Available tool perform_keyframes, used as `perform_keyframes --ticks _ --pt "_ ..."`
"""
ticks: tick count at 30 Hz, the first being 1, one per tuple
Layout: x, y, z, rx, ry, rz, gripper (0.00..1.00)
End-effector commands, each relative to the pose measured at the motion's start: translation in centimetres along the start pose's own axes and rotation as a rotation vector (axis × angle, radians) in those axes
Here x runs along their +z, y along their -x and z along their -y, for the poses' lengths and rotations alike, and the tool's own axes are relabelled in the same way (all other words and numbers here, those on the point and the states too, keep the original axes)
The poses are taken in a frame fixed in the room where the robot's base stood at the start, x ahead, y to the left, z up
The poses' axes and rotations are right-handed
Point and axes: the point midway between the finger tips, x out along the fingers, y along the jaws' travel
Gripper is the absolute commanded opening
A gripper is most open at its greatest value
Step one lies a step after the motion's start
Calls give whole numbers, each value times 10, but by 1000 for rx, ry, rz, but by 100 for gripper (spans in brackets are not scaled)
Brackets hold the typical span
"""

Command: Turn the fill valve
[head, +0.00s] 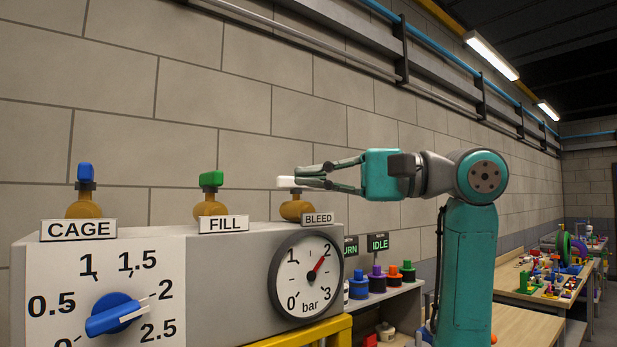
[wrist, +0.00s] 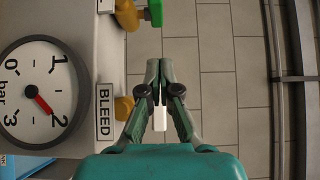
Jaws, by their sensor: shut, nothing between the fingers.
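The fill valve has a green handle (head: 211,179) on a brass body (head: 208,209) behind the FILL label (head: 223,224). In the wrist view the green handle (wrist: 155,12) shows at the top edge, ahead of my fingertips and apart from them. My gripper (head: 299,176) is shut and empty, right of the fill valve, at the bleed valve's white handle (head: 286,182). In the wrist view my gripper (wrist: 159,66) has its tips together, and the white handle (wrist: 160,119) shows in the gap between the finger links. Whether the fingers touch it I cannot tell.
The cage valve's blue handle (head: 85,173) stands at the left. The pressure gauge (head: 307,275) reads about 2 bar. A blue dial knob (head: 115,314) is on the panel front. The block wall (head: 250,120) rises behind the valves.

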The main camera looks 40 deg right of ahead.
Motion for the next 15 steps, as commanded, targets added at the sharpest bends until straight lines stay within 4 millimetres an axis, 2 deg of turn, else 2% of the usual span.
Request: perform_keyframes --ticks 1,9,11,15 --pt "1 -11 0 0 -1 5 0" --pt "1 -62 0 -1 0 5 0" --pt "1 -72 0 0 0 4 0" --pt "17 -84 0 0 1 3 0"
